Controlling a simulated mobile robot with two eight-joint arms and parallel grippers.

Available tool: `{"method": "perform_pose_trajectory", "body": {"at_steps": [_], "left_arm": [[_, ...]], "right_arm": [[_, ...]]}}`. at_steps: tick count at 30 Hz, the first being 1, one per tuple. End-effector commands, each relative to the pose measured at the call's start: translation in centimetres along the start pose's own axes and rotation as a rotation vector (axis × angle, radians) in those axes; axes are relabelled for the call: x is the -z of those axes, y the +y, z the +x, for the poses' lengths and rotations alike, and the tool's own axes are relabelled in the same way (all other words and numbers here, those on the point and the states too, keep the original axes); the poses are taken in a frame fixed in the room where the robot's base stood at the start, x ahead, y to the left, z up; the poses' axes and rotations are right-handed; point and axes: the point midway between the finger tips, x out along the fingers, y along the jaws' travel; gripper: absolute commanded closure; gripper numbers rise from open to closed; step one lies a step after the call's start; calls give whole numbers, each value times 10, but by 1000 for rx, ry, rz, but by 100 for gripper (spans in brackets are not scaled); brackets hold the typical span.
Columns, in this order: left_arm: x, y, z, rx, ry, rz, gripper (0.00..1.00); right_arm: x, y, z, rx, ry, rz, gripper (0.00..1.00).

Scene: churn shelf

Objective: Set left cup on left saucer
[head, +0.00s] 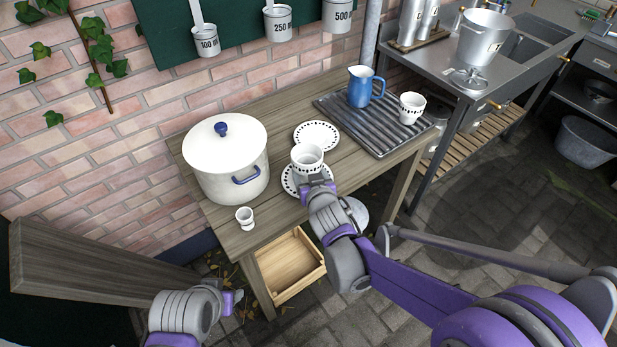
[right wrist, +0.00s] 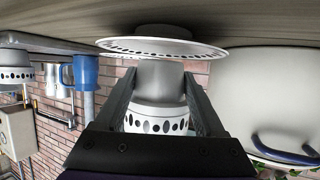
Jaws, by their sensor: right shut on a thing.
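A white cup with a black dotted band (head: 307,157) is held by my right gripper (head: 315,178) over the front saucer (head: 287,183). In the right wrist view, which looks upside down, the cup (right wrist: 158,117) stands between the two fingers, in line with the saucer (right wrist: 160,47). I cannot tell whether its base touches the saucer. A second dotted saucer (head: 317,134) lies behind it, empty. A second dotted cup (head: 411,108) stands on the ridged drainboard. My left gripper (head: 234,300) is low, in front of the table, apart from the cups; its jaws are unclear.
A large white lidded pot (head: 222,165) stands close left of the front saucer. A small egg cup (head: 244,218) is near the front edge. A blue jug (head: 361,88) stands on the drainboard (head: 375,118). An open wooden drawer (head: 289,265) juts out below the tabletop.

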Motion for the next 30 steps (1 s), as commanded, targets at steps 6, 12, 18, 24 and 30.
{"method": "perform_pose_trajectory", "body": {"at_steps": [6,12,18,24,30], "left_arm": [[-2,0,4,0,-1,0,50],[-3,0,5,0,-2,0,50],[-3,0,6,0,-2,0,50],[-3,0,6,0,-2,0,50],[-2,0,3,0,-1,0,50]], "right_arm": [[-16,0,7,0,0,0,90],[-17,0,7,0,0,0,90],[-19,0,8,0,0,0,7],[-19,0,8,0,0,0,0],[-15,0,2,0,0,-1,0]]}}
